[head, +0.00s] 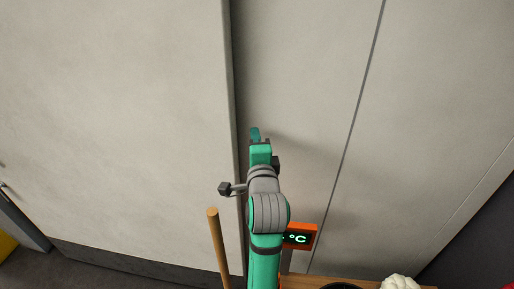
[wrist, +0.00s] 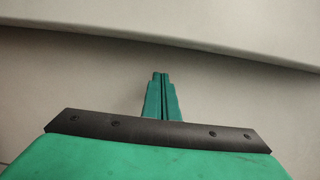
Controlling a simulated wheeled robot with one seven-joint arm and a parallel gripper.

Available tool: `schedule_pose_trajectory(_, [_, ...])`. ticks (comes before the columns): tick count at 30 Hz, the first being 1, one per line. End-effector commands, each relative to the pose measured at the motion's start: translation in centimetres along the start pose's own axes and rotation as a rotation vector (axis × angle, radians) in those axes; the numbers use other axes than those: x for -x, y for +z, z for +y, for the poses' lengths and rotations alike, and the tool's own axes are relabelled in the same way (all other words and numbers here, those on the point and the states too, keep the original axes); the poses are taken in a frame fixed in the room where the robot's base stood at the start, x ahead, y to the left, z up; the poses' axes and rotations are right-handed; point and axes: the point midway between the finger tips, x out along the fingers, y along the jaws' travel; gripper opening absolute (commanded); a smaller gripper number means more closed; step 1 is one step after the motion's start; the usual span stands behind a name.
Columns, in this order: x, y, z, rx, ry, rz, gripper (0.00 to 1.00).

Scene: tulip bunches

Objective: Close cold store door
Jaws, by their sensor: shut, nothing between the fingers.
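The cold store door looks to be the large pale panel (head: 120,110) filling the left of the head view. Its thick right edge runs top to bottom, just left of my gripper (head: 255,133). In the wrist view my gripper (wrist: 161,76) has its two green fingers together with nothing between them. They point at a pale flat surface, and a raised pale edge (wrist: 200,35) crosses above the tips. I cannot tell whether the fingertips touch either surface. No handle shows near the gripper, and my arm hides part of the door's lower edge.
A pale wall panel (head: 300,70) with seams lies right of the edge. An orange temperature display (head: 300,237) is right of my arm. A wooden pole (head: 217,245) stands left of it. A wooden surface with a white bumpy thing (head: 399,282) is at the lower right.

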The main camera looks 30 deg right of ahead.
Motion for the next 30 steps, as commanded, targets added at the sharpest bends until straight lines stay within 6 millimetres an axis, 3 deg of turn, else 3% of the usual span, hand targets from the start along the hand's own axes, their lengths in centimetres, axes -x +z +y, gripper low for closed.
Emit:
schedule_pose_trajectory(1, [-1.0,-0.1,0.0,0.0,0.001,0.001,0.0])
schedule_pose_trajectory(10, [-1.7,3.4,0.0,0.001,0.0,0.0,0.0])
schedule_pose_trajectory(30, [-2.1,4.0,0.0,0.001,-0.001,0.013,0.0])
